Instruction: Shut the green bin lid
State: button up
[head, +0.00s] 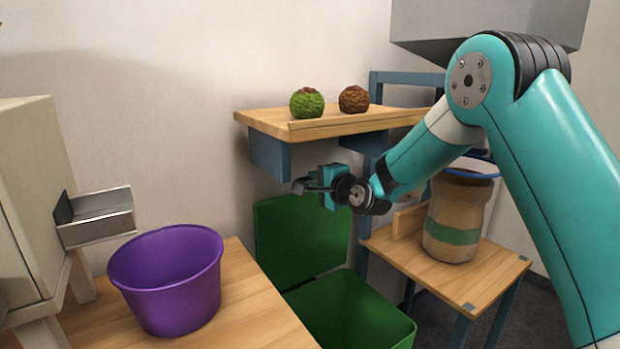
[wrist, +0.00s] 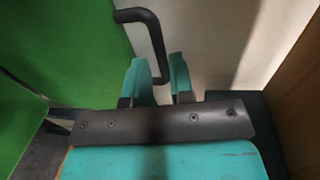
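The green bin (head: 350,310) stands on the floor between the tables, its inside exposed. Its lid (head: 300,235) is open and stands nearly upright at the back of the bin. A dark bar handle (wrist: 150,40) sticks out from the lid (wrist: 65,45) in the wrist view. My gripper (head: 312,187) is at the lid's upper edge. In the wrist view my teal fingers (wrist: 160,78) are close together with the handle's bar between them. The tips' exact contact with the bar is partly hidden.
A shelf (head: 350,124) with a green ball (head: 307,103) and a brown ball (head: 354,99) hangs just above my gripper. A purple bucket (head: 170,285) stands on the left table. A jar (head: 457,220) stands on the right table (head: 480,285). The space above the bin's opening is clear.

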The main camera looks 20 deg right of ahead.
aim_at(310, 179)
jog(key=shift+x, duration=1.9)
grip_shut()
jog(key=shift+s+f, duration=0.1)
